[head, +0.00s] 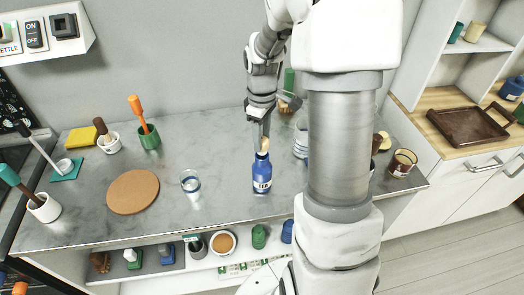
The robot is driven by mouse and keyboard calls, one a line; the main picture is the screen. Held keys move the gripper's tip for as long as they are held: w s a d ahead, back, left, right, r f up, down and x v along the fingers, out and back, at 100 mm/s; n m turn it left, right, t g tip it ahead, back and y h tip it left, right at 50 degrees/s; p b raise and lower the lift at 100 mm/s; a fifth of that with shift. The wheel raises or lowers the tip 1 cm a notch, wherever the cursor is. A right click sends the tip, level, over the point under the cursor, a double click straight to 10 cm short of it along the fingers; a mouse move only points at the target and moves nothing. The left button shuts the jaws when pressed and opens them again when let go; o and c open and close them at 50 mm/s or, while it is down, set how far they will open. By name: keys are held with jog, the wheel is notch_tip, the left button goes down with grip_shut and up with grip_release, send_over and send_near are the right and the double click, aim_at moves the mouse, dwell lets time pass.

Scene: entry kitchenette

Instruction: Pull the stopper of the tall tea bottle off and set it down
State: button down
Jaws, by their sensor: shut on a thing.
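The tall tea bottle (262,178) is blue with a white label reading TEA. It stands upright on the grey marble counter, right of the clear glass. Its stopper (264,146) is pale tan and shows at the top of the bottle. My gripper (262,140) points down over the bottle and is shut on the stopper. The stopper appears to be at the bottle's mouth; I cannot tell whether it is seated or slightly lifted. The fingers hide part of the stopper.
A clear glass (191,184) stands just left of the bottle, and a round cork mat (133,192) lies further left. My arm hides part of the counter's right side, where a brown cup (402,163) stands. Bare marble (225,150) lies behind the glass.

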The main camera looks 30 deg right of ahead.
jog(key=shift+r, duration=0.4)
jog(key=shift+r+p, duration=1.75)
jog(key=shift+r, duration=0.2)
jog(key=shift+f, duration=0.1)
